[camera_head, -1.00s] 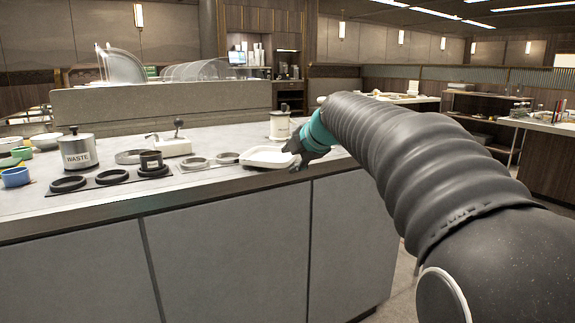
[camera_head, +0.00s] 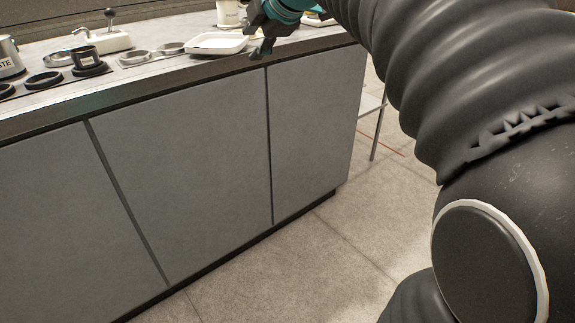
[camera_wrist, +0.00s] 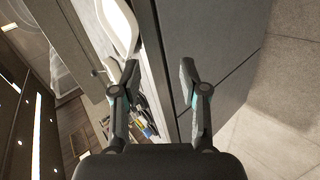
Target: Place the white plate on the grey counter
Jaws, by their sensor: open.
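The white plate (camera_head: 217,44), a shallow squarish dish with rounded corners, sits on the grey counter (camera_head: 140,80) near its front edge, at the top of the head view. My gripper (camera_head: 262,42) is beside the plate's right end, over the counter's front edge. In the wrist view, the plate (camera_wrist: 118,22) shows at the top, beyond my left finger, which overlaps its near end. My gripper (camera_wrist: 160,75) is open with nothing between its fingers; the right finger is over the cabinet front. I cannot tell whether a finger touches the plate.
Left of the plate are shallow rings, dark round wells (camera_head: 45,80), a small dark cup (camera_head: 86,58), a white dispenser (camera_head: 103,40) and a metal waste pot (camera_head: 8,58). A pale canister (camera_head: 229,14) stands behind the plate. The floor (camera_head: 300,270) in front is clear.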

